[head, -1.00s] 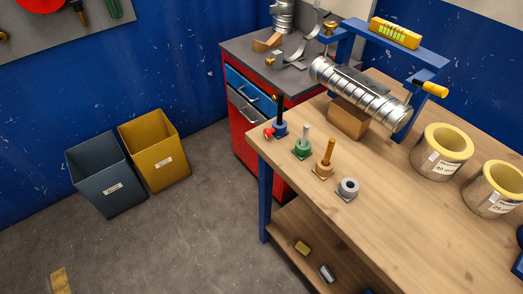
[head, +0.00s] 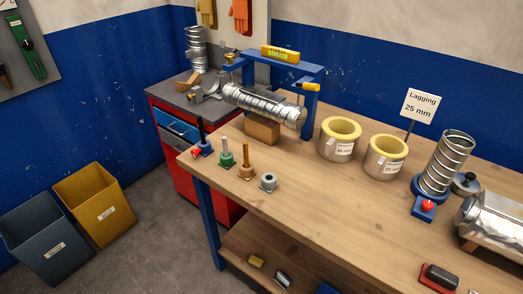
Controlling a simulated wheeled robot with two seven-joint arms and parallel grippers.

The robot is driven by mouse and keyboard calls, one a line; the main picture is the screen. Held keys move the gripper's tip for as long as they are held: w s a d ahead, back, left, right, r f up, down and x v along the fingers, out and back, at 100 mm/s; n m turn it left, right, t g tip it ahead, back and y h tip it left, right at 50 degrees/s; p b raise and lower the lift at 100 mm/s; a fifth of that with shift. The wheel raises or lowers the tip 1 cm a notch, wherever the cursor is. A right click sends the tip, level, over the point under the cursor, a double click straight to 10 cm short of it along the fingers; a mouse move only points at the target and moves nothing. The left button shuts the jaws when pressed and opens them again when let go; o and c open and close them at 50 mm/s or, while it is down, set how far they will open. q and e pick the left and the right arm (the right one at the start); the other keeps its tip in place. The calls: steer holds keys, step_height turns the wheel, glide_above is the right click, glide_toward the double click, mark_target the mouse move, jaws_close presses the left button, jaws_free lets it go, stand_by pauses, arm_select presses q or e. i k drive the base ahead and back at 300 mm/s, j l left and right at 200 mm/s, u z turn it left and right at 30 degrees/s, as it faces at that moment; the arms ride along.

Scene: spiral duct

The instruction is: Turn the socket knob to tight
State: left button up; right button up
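A red knob (head: 428,204) sits on a small blue block (head: 424,214) at the right of the workbench. Beside it, a silver spiral duct piece (head: 446,162) stands slightly tilted in a round blue socket (head: 420,188). A black round knob (head: 466,181) is close by at the right. I cannot read any tight mark, or the setting of the knob. Neither of my grippers is in view.
A spiral duct (head: 265,103) lies on a wooden block under a blue frame (head: 240,66). Two yellow-rimmed lagging rolls (head: 338,150) stand mid-bench. A shiny large duct (head: 495,222) lies at the right edge. The bench front (head: 330,215) is mostly clear. Two bins (head: 98,212) stand on the floor.

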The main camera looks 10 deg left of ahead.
mark_target(195, 153)
steer(key=z, duration=0.5)
steer(key=j+z, duration=0.15)
steer(key=z, duration=0.8)
steer(key=j+z, duration=0.15)
steer(key=z, duration=0.8)
steer(key=k+j, duration=0.2)
steer(key=j, duration=0.2)
steer(key=k+j, duration=0.15)
steer(key=j, duration=0.25)
steer(key=k+j, duration=0.2)
steer(key=j, duration=0.2)
steer(key=k+j+z, duration=0.1)
steer(key=j, duration=0.3)
steer(key=k+j, duration=0.5)
steer(key=j, duration=0.3)
steer(key=k+j, duration=0.15)
steer(key=j, duration=0.25)
steer(key=z, duration=0.05)
